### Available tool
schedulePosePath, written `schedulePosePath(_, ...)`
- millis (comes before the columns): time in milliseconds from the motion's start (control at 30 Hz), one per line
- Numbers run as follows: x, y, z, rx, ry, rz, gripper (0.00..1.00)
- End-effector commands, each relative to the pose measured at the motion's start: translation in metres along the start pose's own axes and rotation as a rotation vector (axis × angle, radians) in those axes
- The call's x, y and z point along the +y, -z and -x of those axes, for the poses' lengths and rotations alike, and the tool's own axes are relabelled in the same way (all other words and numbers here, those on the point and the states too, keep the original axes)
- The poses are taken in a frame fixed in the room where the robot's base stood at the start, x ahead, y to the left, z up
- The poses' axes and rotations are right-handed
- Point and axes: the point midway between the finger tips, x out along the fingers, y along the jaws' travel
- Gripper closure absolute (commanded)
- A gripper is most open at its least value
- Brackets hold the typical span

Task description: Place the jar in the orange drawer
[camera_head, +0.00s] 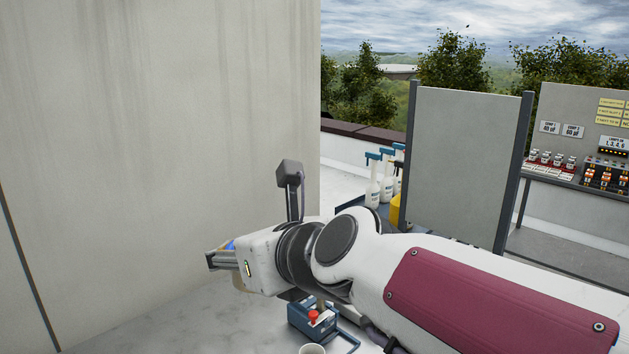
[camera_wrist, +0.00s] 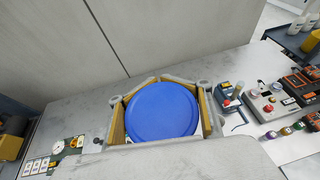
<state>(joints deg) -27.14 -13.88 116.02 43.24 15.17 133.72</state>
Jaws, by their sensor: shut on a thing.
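The jar shows as a round blue lid (camera_wrist: 162,110) between the yellow-padded fingers of my gripper (camera_wrist: 160,105) in the wrist view. My gripper is shut on it, with a pad on either side. In the head view my gripper (camera_head: 222,258) is at the left end of the arm, in front of the plain wall, with a bit of the blue lid (camera_head: 230,245) showing beside it. The jar's body is hidden. I cannot make out an orange drawer in either view.
A pale counter (camera_wrist: 80,112) lies below. A small blue box with a red button (camera_head: 313,318) sits on it, with a white cup (camera_head: 312,349) nearby. Orange-and-black devices (camera_wrist: 300,82) are at right in the wrist view. A grey wall (camera_head: 160,130) stands close behind.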

Motion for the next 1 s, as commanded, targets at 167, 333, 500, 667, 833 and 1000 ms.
schedulePosePath(167, 0.007, 0.003, 0.023, -0.007, -0.016, 0.011, 0.92)
schedulePosePath(333, 0.011, 0.004, 0.033, -0.009, -0.025, 0.016, 0.92)
schedulePosePath(500, 0.012, 0.005, 0.035, -0.009, -0.028, 0.018, 0.92)
schedulePosePath(667, 0.012, 0.005, 0.035, -0.008, -0.028, 0.018, 0.92)
schedulePosePath(833, 0.012, 0.005, 0.035, -0.008, -0.028, 0.022, 0.92)
schedulePosePath(1000, 0.013, 0.006, 0.035, -0.005, -0.036, 0.038, 0.92)
